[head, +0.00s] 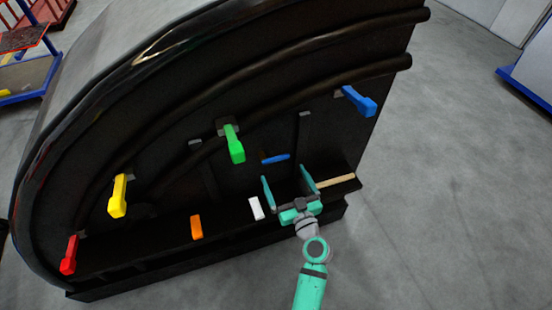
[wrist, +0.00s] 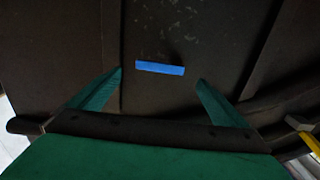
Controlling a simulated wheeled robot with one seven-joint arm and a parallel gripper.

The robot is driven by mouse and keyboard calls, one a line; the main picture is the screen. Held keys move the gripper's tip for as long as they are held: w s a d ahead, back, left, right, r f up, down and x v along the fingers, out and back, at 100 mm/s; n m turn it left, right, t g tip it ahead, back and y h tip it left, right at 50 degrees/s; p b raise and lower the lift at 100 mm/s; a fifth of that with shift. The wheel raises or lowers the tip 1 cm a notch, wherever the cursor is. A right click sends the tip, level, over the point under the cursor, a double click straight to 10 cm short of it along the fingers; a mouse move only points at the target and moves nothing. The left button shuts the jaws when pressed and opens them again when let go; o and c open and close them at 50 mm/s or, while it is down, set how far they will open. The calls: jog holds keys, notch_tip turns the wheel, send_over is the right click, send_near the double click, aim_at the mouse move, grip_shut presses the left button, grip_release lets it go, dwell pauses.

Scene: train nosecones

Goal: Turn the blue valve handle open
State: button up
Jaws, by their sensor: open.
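Two blue things show on the dark curved panel in the head view. A blue lever-shaped handle (head: 360,101) sticks out at the upper right, tilted down to the right. A short blue bar (head: 275,158) lies nearly level lower down near the middle. My gripper (head: 287,175) is open and empty just below this bar, fingers pointing up at the panel. In the wrist view a blue bar (wrist: 160,68), which looks like the short one, sits ahead between the fingertips (wrist: 160,80), and neither finger visibly touches it. I cannot tell the remaining gap.
Green (head: 235,145), yellow (head: 118,196) and red (head: 69,255) handles stick out to the left. A ledge (head: 225,231) runs below, with orange (head: 196,227), white (head: 256,208) and tan (head: 335,181) pieces along it. Open grey floor (head: 450,190) lies to the right.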

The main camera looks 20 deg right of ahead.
aim_at(277, 160)
jog(key=w, duration=0.9)
jog(key=shift+a, duration=0.15)
jog(key=shift+s, duration=0.1)
jog(key=c, duration=1.5)
